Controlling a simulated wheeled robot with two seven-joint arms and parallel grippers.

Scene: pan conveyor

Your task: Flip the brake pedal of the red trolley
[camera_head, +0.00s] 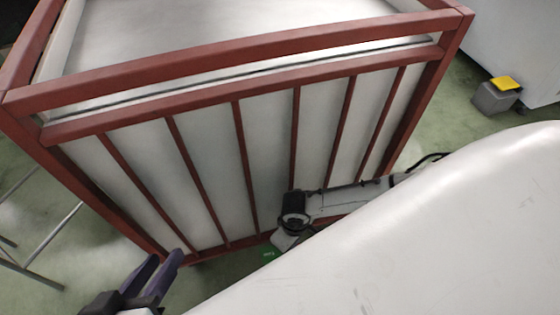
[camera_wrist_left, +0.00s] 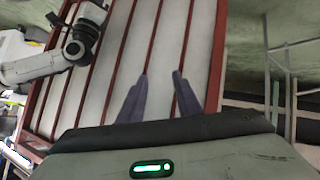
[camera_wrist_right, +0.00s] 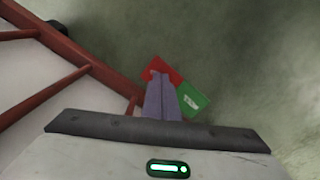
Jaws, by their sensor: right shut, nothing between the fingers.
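The red trolley (camera_head: 240,85) has a red frame with white slatted sides and fills the head view's upper left. Its brake pedal (camera_wrist_right: 192,100), a plate with a red half and a green half, sits at the trolley's lower edge in the right wrist view. A small green part of it (camera_head: 268,255) shows in the head view. My right gripper (camera_wrist_right: 160,77) is shut and empty, its fingertips over the pedal; I cannot tell whether they touch. My left gripper (camera_head: 163,258) is open and empty beside the trolley's lower left; its spread fingers show in the left wrist view (camera_wrist_left: 160,78).
A grey bin with a yellow lid (camera_head: 497,95) stands at the right on the green floor. A thin metal frame (camera_head: 50,245) stands at the left. Bare floor (camera_wrist_right: 250,60) lies beyond the pedal in the right wrist view.

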